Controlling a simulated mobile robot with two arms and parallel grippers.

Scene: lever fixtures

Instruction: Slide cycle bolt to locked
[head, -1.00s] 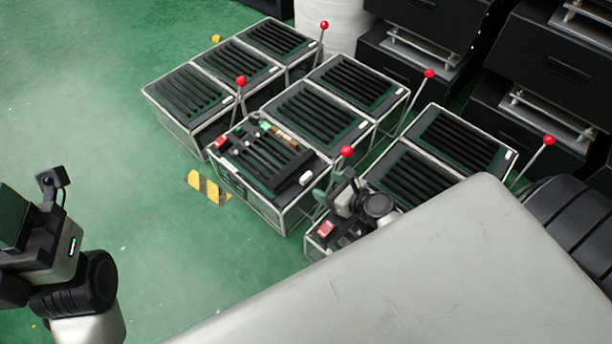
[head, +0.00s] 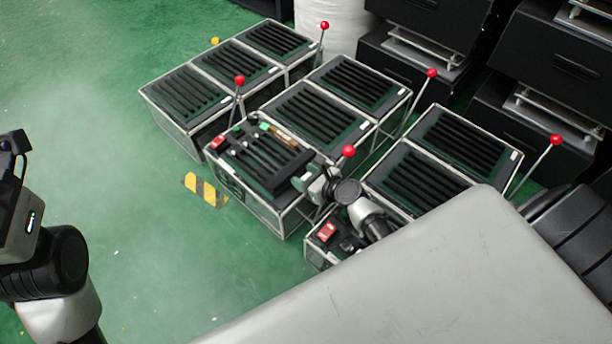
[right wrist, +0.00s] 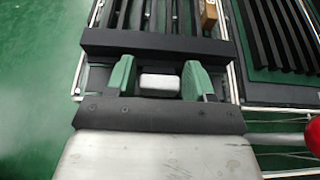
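The low box with the slotted black top (head: 262,165) carries a red piece (head: 219,141), a green piece (head: 265,127) and a brass piece (head: 284,136). The brass piece also shows in the right wrist view (right wrist: 209,15). My right gripper (head: 312,186) is over the near right corner of this top. In the right wrist view its green fingertips (right wrist: 160,73) are apart, on either side of a pale block (right wrist: 158,82) beside a black crossbar (right wrist: 150,42). Contact with the block is unclear. Which part is the cycle bolt is unclear. My left wrist shows at the left edge; its fingers are out of frame.
Red-knobbed levers (head: 348,151) rise beside the boxes, one close to my right gripper. A red ball (right wrist: 313,135) shows at the right wrist view's edge. A smaller box with a red switch (head: 326,232) stands in front. Green floor (head: 140,240) is clear at left.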

